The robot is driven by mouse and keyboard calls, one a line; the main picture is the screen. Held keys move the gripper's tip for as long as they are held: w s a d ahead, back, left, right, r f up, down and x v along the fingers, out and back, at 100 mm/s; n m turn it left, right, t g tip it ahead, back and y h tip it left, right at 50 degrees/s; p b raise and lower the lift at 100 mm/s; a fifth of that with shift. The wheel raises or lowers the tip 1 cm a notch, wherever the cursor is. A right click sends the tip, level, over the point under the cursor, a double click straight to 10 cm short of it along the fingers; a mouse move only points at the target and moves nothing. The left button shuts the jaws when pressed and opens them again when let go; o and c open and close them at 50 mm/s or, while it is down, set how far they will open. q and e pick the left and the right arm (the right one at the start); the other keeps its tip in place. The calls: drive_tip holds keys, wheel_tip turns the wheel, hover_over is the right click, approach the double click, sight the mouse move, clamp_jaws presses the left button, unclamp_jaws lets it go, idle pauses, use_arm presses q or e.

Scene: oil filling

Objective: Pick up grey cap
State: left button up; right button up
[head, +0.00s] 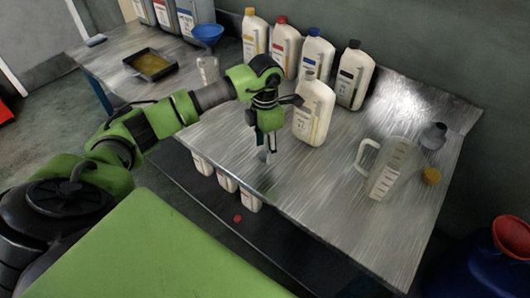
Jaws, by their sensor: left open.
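A grey cap (309,76) sits on top of a white oil bottle (316,112), which stands on the metal table in front of a row of similar bottles. My left gripper (268,150) points down over the table, to the left of this bottle. It is open, and I see nothing held between its fingers. The cap is up and to the right of the fingertips, clear of them. My right gripper is not in view.
Bottles with yellow, red, blue and black caps (354,44) stand behind. A clear measuring jug (391,169), a grey container (434,136) and a yellow cap (431,176) are at right. A blue funnel (207,33) and tray (150,64) are at left. The table's front middle is clear.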

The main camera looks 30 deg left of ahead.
use_arm(q)
drive_tip(key=shift+f, duration=0.95)
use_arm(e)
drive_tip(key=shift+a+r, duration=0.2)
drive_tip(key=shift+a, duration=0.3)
use_arm(q)
drive_tip(key=shift+c, duration=0.3)
drive_tip(key=c, duration=0.7)
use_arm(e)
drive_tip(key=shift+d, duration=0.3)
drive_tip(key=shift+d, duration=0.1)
use_arm(q)
drive_tip(key=shift+r, duration=0.15)
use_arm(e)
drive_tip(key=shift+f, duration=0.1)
